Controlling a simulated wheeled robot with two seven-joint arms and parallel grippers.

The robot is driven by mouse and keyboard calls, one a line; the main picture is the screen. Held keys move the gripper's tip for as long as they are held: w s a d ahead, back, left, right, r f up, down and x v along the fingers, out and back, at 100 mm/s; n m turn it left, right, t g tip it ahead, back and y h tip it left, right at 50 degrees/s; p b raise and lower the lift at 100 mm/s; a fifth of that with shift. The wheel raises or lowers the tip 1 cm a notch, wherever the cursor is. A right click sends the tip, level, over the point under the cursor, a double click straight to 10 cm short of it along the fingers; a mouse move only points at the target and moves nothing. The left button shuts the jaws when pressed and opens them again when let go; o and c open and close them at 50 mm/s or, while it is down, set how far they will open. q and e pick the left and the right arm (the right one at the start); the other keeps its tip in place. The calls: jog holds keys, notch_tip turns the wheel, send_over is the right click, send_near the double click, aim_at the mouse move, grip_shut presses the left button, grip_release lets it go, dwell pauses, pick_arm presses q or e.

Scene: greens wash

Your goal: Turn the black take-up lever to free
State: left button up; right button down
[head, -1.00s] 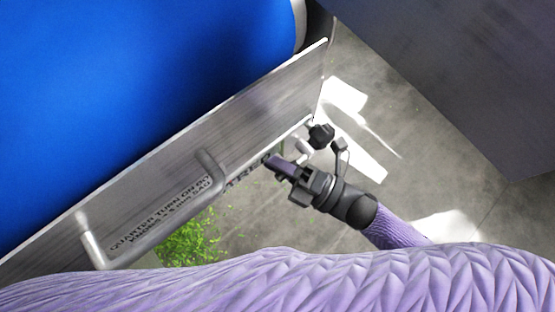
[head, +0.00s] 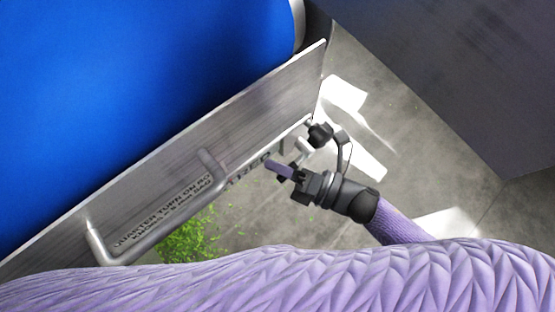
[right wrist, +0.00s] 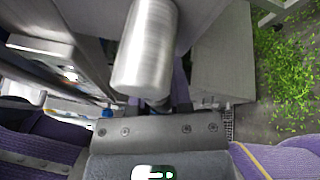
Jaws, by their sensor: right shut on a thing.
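My right gripper (head: 280,169) is at the lower right end of the metal plate (head: 165,170) in the head view. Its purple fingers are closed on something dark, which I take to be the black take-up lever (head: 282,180). Most of it is hidden by the fingers, so its angle cannot be read. A black knob (head: 319,134) stands just beyond the gripper, near a pale metal stem (head: 303,149). In the right wrist view a shiny metal cylinder (right wrist: 146,45) fills the upper middle and hides the fingertips. My left gripper is out of view.
A large blue surface (head: 130,90) lies behind the plate. A bent metal handle (head: 150,237) and printed lettering are on the plate. Green leaves (head: 190,240) lie on the grey floor below and show in the right wrist view (right wrist: 288,75). A grey cabinet-like block (head: 450,70) stands upper right.

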jog(key=shift+w+d+f+n+g+h, duration=0.15)
jog(key=shift+f+n+h, duration=0.2)
jog(key=shift+n, duration=0.4)
jog(key=shift+w+d+f+n+g+h, duration=0.15)
jog(key=shift+f+n, duration=0.3)
jog(key=shift+n, duration=0.3)
jog(key=shift+s, duration=0.1)
jog(key=c, duration=0.5)
grip_release()
jog(key=shift+c, duration=0.2)
jog(key=p+v, duration=0.1)
jog(key=v, duration=0.9)
jog(key=shift+p, duration=0.3)
jog(key=shift+a, duration=0.1)
